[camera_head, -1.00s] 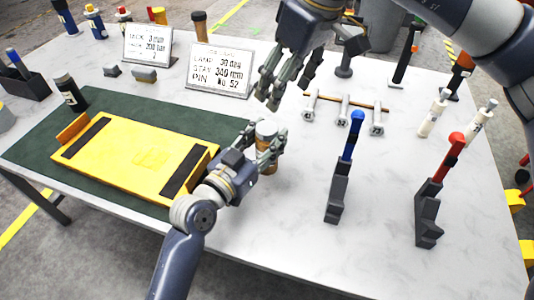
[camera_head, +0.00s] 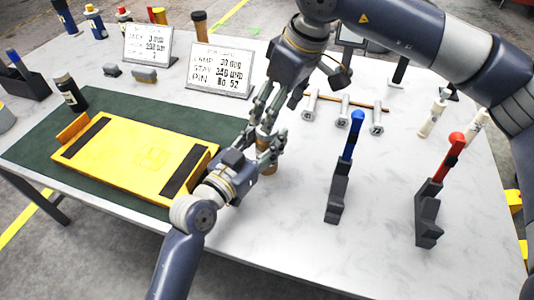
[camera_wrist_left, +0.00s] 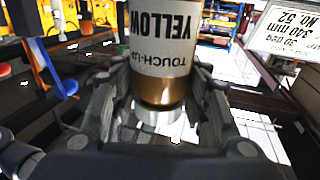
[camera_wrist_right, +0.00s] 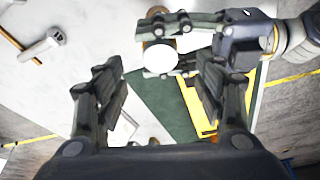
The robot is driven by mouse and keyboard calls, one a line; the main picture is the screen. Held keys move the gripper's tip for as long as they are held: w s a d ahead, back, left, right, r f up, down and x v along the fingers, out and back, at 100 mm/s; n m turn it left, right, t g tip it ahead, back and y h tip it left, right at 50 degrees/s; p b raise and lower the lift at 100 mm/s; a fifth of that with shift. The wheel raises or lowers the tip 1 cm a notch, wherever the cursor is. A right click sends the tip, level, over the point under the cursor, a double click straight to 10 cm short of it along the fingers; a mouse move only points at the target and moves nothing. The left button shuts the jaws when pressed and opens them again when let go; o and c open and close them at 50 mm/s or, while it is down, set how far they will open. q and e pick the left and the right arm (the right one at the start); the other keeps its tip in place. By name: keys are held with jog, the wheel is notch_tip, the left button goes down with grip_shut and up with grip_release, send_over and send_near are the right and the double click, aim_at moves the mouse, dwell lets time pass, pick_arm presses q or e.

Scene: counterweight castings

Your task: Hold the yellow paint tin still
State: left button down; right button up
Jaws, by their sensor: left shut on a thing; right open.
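The paint tin (camera_wrist_left: 165,55) reads "YELLOW" and "TOUCH-UP" on a white label, with a brown-gold band, in the left wrist view. My left gripper (camera_head: 262,158) is shut around it at the right edge of the green mat. In the head view the fingers hide most of the tin. My right gripper (camera_head: 264,115) is open and points down just above the tin. In the right wrist view the tin's pale round top (camera_wrist_right: 160,55) shows ahead, between the fingertips' directions, with the left fingers beside it.
A yellow casting (camera_head: 140,155) with dark strips lies on the green mat (camera_head: 215,120). Two sign plates (camera_head: 219,72) stand behind. Blue-topped (camera_head: 352,135) and red-topped (camera_head: 447,160) tools stand at right. The front table surface is clear.

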jog(key=shift+x, duration=2.75)
jog(key=shift+r, duration=0.1)
jog(key=shift+c, duration=0.3)
jog(key=c, duration=1.2)
jog(key=o, duration=1.1)
